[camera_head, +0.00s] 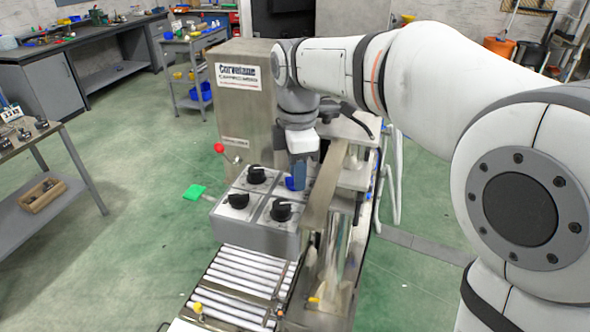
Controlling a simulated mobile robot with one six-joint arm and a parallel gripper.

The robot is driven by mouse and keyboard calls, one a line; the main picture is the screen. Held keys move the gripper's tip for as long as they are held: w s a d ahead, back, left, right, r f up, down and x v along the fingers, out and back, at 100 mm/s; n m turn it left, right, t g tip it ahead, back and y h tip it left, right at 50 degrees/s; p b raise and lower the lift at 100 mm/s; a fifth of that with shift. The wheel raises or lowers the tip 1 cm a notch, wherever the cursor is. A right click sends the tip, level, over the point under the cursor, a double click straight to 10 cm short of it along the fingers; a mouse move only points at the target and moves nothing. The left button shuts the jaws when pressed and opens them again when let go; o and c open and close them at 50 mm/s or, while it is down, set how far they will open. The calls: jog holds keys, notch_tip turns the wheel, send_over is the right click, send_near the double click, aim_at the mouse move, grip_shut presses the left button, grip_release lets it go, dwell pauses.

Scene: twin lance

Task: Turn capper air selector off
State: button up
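A grey control box (253,236) on the capping machine (243,118) carries three black rotary selector knobs on its sloped top: one at the back left (257,174), one at the front left (238,201) and one at the front right (281,210). I cannot read the labels, so I cannot tell which is the capper air selector. My gripper (298,182) points down at the back right panel of the box. A small blue part shows at its fingertips; whether it is a knob or part of the fingers is unclear. The gripper hides most of that panel.
A red ball-ended lever (219,148) and a green pad (194,191) stick out left of the box. A metal rail (325,190) stands close to the gripper's right. A roller conveyor (240,285) runs below. Open green floor lies to the left.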

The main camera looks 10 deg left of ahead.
jog(key=shift+f, duration=0.1)
grip_shut()
jog(key=shift+a, duration=0.2)
jog(key=shift+d, duration=0.2)
jog(key=shift+m, duration=0.3)
jog(key=m+p, duration=0.1)
jog(key=m, duration=0.3)
jog(key=shift+s+m, duration=0.1)
jog(key=shift+m, duration=0.2)
jog(key=m+p, duration=0.1)
jog(key=m, duration=0.5)
jog(key=shift+s+m, duration=0.1)
jog(key=shift+m, duration=0.2)
